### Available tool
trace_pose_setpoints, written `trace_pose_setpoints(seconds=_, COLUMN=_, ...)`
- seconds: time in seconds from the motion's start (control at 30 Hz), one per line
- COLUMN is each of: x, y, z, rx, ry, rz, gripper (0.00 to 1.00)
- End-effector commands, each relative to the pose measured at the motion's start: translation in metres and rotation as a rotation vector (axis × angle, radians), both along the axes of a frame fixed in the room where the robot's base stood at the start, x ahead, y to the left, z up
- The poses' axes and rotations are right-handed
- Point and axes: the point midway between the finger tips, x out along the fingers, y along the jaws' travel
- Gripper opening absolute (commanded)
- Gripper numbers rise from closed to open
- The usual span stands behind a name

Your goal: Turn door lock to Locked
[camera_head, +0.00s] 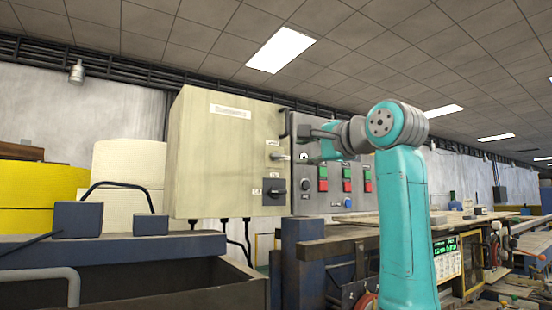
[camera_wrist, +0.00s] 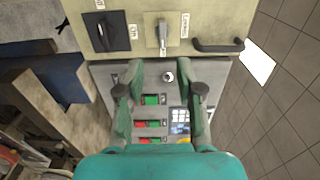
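The door lock (camera_wrist: 162,34) is a small grey lever on the front of the beige cabinet door. In the head view the lever (camera_head: 280,156) points sideways to the right, with a small label above it that is too small to read surely. In the head view my arm covers part of the panel, and the fingertips are hard to make out.
A black rotary switch (camera_head: 273,188) sits below the lock on the beige cabinet (camera_head: 220,150). A black pull handle (camera_wrist: 218,46) is on the door beyond the lock. The grey panel (camera_head: 325,200) carries green and red buttons. Blue machine frames (camera_head: 300,240) stand below.

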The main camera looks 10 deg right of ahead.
Motion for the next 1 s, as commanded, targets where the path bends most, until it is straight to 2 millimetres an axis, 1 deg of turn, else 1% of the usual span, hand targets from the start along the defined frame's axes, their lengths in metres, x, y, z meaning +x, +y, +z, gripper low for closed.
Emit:
trace_pose_setpoints(seconds=0.07, x=-0.001, y=0.001, z=0.004, rx=0.002, ry=0.002, rz=0.001, gripper=0.36)
trace_pose_setpoints(seconds=0.17, x=0.006, y=0.003, z=0.004, rx=0.003, ry=0.003, rz=0.002, gripper=0.36)
trace_pose_setpoints(seconds=0.27, x=0.019, y=0.007, z=0.004, rx=0.004, ry=0.003, rz=0.001, gripper=0.36)
trace_pose_setpoints(seconds=0.5, x=0.06, y=0.021, z=0.004, rx=0.003, ry=0.003, rz=0.002, gripper=0.36)
trace_pose_setpoints(seconds=0.7, x=0.086, y=0.029, z=0.004, rx=0.003, ry=0.002, rz=0.001, gripper=0.36)
trace_pose_setpoints(seconds=0.83, x=0.096, y=0.032, z=0.004, rx=0.002, ry=0.001, rz=0.001, gripper=0.36)
trace_pose_setpoints(seconds=1.0, x=0.101, y=0.034, z=0.003, rx=0.002, ry=0.002, rz=0.0, gripper=0.36)
